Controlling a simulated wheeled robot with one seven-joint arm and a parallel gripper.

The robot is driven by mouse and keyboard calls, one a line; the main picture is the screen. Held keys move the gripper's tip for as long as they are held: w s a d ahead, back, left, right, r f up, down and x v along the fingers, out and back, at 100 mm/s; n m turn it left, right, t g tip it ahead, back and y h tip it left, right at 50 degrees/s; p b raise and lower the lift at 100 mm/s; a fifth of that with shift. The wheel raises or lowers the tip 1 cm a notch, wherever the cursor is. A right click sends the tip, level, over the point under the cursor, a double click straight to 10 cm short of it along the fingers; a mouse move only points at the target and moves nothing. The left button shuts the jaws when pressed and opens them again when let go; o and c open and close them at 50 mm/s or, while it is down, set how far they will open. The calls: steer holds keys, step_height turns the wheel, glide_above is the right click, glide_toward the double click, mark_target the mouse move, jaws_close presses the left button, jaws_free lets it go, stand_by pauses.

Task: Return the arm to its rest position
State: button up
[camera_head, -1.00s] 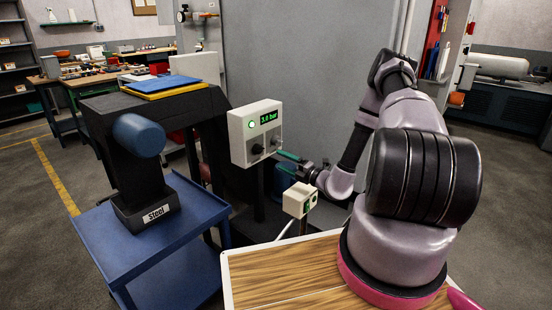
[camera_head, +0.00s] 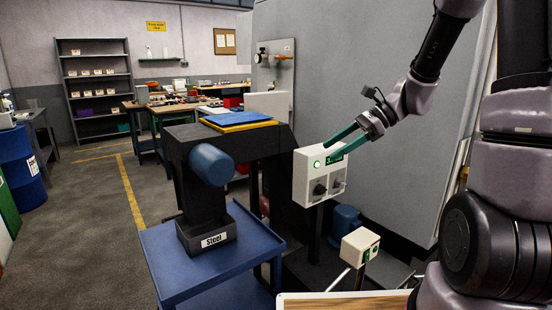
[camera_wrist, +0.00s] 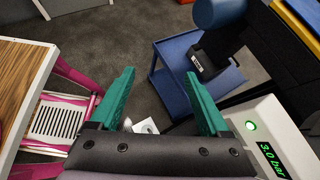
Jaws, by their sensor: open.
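My gripper (camera_head: 343,145) has green fingers and is open and empty. In the head view it is raised in front of the upper part of the white pressure control box (camera_head: 311,192), and its fingers cover part of the display. I cannot tell whether they touch the box. In the wrist view my gripper (camera_wrist: 160,95) shows its two fingers wide apart with nothing between them. The box (camera_wrist: 262,128) is at the right there, with a lit green button and a display reading 3.0 bar. My arm is bent, with its upper part at the top right of the head view.
A blue cart (camera_head: 155,247) carries a black bin labelled Steel (camera_head: 214,239), below a blue cylinder (camera_head: 211,165). A small white box on a post (camera_head: 358,246) stands near my wooden top. A tall grey panel (camera_head: 365,60) is behind my arm. Open floor (camera_head: 85,230) lies at the left.

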steer(key=s+d+r+n+t+h, duration=0.3)
steer(key=s+d+r+n+h, duration=0.1)
steer(key=s+r+n, duration=0.2)
steer(key=s+d+r+n+t+h, duration=0.4)
steer(key=s+d+r+n, duration=0.1)
steer(key=s+r+n, duration=0.1)
steer(key=shift+s+r+n+h, duration=0.35)
steer(key=shift+s+r, duration=0.5)
steer(key=shift+s, duration=0.3)
